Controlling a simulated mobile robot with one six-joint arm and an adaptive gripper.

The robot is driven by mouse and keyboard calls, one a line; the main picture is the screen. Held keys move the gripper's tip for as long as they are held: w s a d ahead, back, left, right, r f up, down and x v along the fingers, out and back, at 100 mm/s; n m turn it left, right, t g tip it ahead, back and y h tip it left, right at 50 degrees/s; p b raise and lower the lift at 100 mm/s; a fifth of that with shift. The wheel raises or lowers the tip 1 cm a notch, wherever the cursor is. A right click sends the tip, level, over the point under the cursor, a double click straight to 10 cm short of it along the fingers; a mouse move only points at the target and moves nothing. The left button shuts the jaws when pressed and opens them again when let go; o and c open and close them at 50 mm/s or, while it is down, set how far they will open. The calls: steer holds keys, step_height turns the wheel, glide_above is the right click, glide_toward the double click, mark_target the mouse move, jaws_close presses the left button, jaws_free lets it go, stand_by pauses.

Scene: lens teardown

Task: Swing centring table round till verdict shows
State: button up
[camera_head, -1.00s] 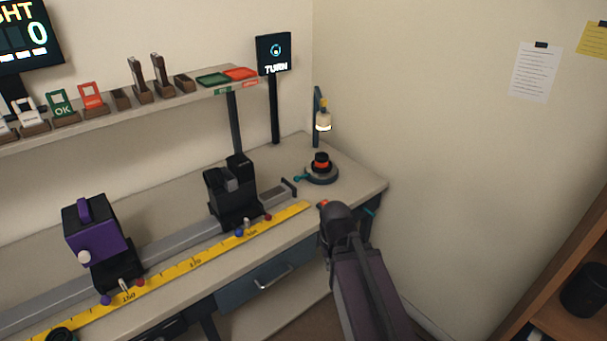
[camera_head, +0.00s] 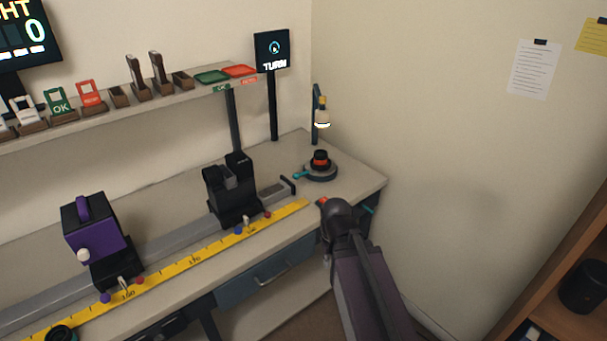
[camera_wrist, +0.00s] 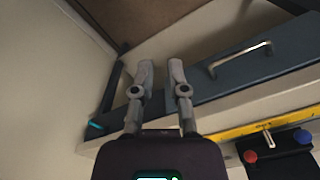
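The centring table (camera_head: 320,173) is a small round grey disc at the right end of the bench. A black lens part with an orange-red band (camera_head: 320,160) sits on it. A teal handle (camera_head: 301,175) sticks out to the left. The verdict screen (camera_head: 273,50) behind it reads "TURN" under a ring icon. My gripper is hidden behind my arm in the head view, near the bench's front right edge. In the wrist view my gripper (camera_wrist: 161,72) has its two fingers apart with nothing between them. The centring table is not seen in the wrist view.
A lamp (camera_head: 321,115) hangs just behind the table. A black holder (camera_head: 230,195) and purple unit (camera_head: 93,230) stand on the rail to the left. A blue-grey drawer (camera_wrist: 205,82) with a handle shows near my fingers. Shelf trays are above.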

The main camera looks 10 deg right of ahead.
steer(key=o, duration=0.5)
steer(key=shift+w+r+p, duration=0.2)
steer(key=shift+w, duration=0.4)
steer(key=shift+w+r+p, duration=0.15)
steer(key=shift+w+r, duration=0.05)
steer(key=shift+w, duration=0.4)
steer(key=m+t+p, duration=0.5)
steer(key=m+p, duration=0.1)
steer(key=p, duration=0.3)
glide_toward(296, 174)
steer(key=v, duration=0.4)
steer(key=shift+s+f, duration=0.1)
steer(key=shift+f, duration=0.15)
steer(key=shift+f, duration=0.1)
steer(key=b+x, duration=1.2)
steer(key=x, duration=0.1)
steer(key=shift+w+f+b, duration=0.25)
steer(key=shift+b, duration=0.05)
jaws_close()
